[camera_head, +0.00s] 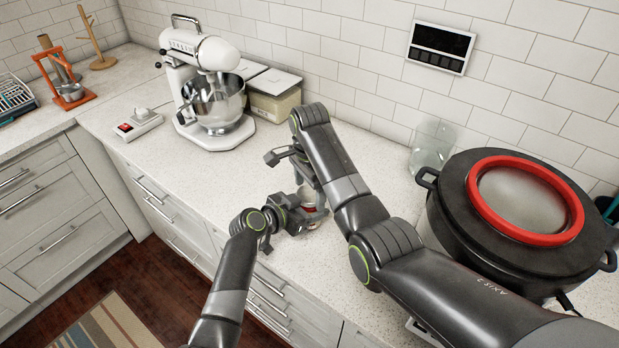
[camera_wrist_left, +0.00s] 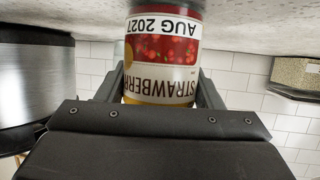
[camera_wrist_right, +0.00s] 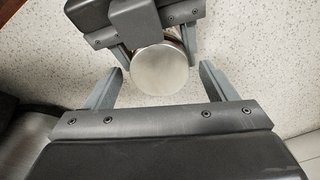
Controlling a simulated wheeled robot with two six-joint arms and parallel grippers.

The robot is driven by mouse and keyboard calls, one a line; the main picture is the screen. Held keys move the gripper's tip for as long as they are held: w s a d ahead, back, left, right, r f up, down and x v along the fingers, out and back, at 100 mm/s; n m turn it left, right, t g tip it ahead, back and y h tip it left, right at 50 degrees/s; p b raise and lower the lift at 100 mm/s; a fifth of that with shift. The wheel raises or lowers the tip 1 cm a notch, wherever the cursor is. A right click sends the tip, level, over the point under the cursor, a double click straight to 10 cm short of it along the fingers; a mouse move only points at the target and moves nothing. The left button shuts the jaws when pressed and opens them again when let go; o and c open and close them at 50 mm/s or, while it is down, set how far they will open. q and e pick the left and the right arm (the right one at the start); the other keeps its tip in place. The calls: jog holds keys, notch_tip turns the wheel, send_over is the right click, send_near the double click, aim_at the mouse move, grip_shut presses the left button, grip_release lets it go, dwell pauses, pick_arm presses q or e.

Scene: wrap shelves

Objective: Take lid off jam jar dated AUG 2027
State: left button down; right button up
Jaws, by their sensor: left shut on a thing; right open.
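The jam jar (camera_wrist_left: 162,55) has a red and white label reading STRAWBERRY and AUG 2027, upside down in the left wrist view. My right gripper (camera_wrist_right: 158,78) is open above the jar. Its fingers are apart on either side of the round pale metal lid (camera_wrist_right: 159,70), which is on the jar.
A white stand mixer (camera_head: 205,80) with a metal bowl and a lidded container (camera_head: 272,98) stand behind on the left. A big black pot (camera_head: 460,220) with a red-ringed lid and a clear glass jar (camera_head: 428,150) stand on the right.

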jog(key=shift+f, duration=0.2)
jog(key=shift+c, duration=0.5)
jog(key=c, duration=0.9)
jog(key=n, duration=0.5)
jog(key=shift+r, duration=0.1)
jog(key=n, duration=0.5)
jog(key=o, duration=1.1)
jog(key=shift+c, duration=0.2)
